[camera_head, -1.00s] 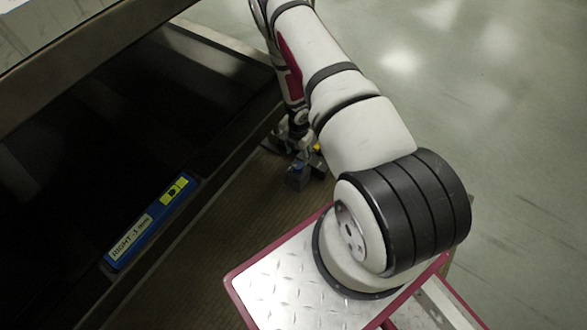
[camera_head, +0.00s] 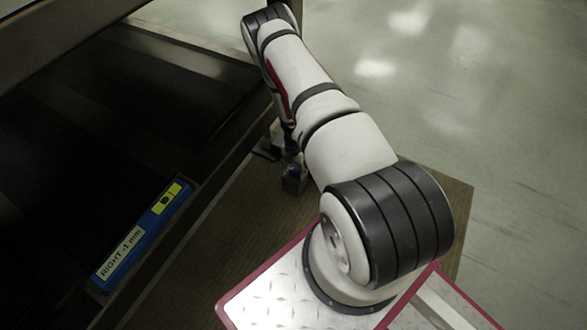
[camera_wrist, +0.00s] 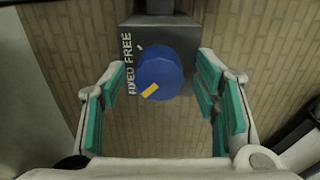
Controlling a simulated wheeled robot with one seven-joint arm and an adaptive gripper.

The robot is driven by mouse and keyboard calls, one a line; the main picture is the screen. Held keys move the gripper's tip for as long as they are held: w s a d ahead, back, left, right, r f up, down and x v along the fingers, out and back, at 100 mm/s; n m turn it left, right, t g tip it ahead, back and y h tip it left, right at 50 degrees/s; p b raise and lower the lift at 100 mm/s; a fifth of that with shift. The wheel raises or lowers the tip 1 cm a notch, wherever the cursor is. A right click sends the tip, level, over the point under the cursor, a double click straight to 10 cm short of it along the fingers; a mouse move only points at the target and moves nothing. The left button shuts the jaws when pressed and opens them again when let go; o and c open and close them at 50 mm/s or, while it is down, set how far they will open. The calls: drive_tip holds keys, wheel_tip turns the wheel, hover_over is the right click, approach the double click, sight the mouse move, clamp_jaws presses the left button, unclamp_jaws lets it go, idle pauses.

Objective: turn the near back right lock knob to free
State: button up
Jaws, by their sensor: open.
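The blue lock knob (camera_wrist: 160,74) sits on a dark grey block (camera_wrist: 160,35) in the wrist view. Its yellow pointer (camera_wrist: 150,90) points down-left, towards the word FIXED; the word FREE and a white tick stand higher up on the block. My gripper (camera_wrist: 157,100) is open, one teal-padded finger on each side of the knob's lower part, with gaps on both sides. My gripper is mostly hidden there by the arm.
A dark structure with a blue RIGHT -1 mm label (camera_head: 143,235) fills the left of the head view. A brown slatted floor mat (camera_head: 240,210) lies below the knob block. Open grey floor (camera_head: 480,110) is at the right.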

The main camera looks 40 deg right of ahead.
drive_tip(key=c, duration=1.1)
drive_tip(key=shift+c, duration=0.2)
drive_tip(key=shift+m, duration=0.4)
drive_tip(key=m+p, duration=0.1)
drive_tip(key=m, duration=0.2)
drive_tip(key=shift+m, duration=0.3)
drive_tip(key=m, duration=0.4)
drive_tip(key=shift+s+m, duration=0.1)
drive_tip(key=shift+m, duration=0.2)
drive_tip(key=m, duration=0.4)
drive_tip(key=shift+m, duration=0.3)
drive_tip(key=shift+s+m, duration=0.1)
drive_tip(key=shift+m, duration=2.1)
